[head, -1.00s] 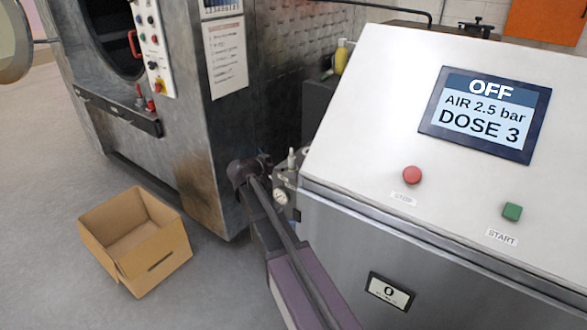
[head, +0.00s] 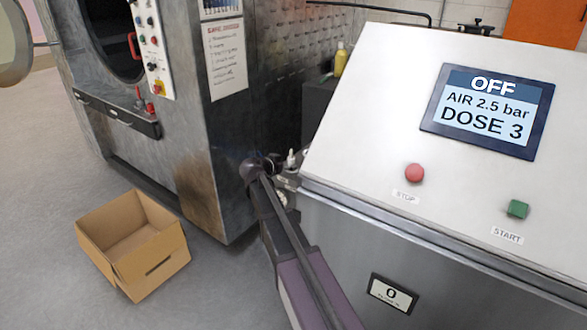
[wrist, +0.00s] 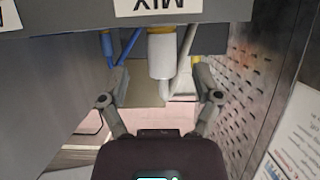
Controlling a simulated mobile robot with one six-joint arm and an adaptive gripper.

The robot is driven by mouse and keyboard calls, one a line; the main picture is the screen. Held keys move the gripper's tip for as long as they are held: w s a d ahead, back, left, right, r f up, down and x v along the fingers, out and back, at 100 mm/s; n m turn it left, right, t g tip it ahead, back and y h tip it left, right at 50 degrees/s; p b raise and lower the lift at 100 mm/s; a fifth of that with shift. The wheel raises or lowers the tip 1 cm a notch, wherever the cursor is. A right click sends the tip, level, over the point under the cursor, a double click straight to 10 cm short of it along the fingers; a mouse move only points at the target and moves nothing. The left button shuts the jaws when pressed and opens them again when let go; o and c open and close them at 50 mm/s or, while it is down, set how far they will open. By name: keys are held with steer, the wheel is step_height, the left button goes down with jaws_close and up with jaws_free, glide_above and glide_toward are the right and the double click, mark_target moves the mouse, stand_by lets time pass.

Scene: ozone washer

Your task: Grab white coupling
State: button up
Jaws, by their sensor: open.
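The white coupling (wrist: 162,58) hangs below a yellow ring in the upper middle of the wrist view, under the panel marked MIX. My gripper (wrist: 160,82) is open, with one finger to the left and one to the right of the coupling. The fingers look apart from it; the depth between them is hard to tell. In the head view my arm reaches into the gap beside the sloped control console, and the coupling cannot be made out there.
Blue hoses (wrist: 107,46) hang left of the coupling, and a white pipe (wrist: 187,48) is close on its right. A perforated metal wall (wrist: 245,95) bounds the right side. The control console (head: 350,130) reads OFF. An open cardboard box (head: 135,245) lies on the floor.

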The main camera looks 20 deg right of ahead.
mark_target(289, 164)
steer(key=x, duration=0.1)
steer(key=b+x, duration=0.1)
steer(key=x, duration=0.1)
steer(key=shift+w+a+f, duration=0.1)
steer(key=shift+a+f, duration=0.05)
steer(key=shift+f, duration=0.15)
steer(key=shift+w+d+f+b, duration=0.15)
steer(key=shift+w+d+b, duration=0.2)
steer(key=shift+d, duration=0.2)
jaws_close()
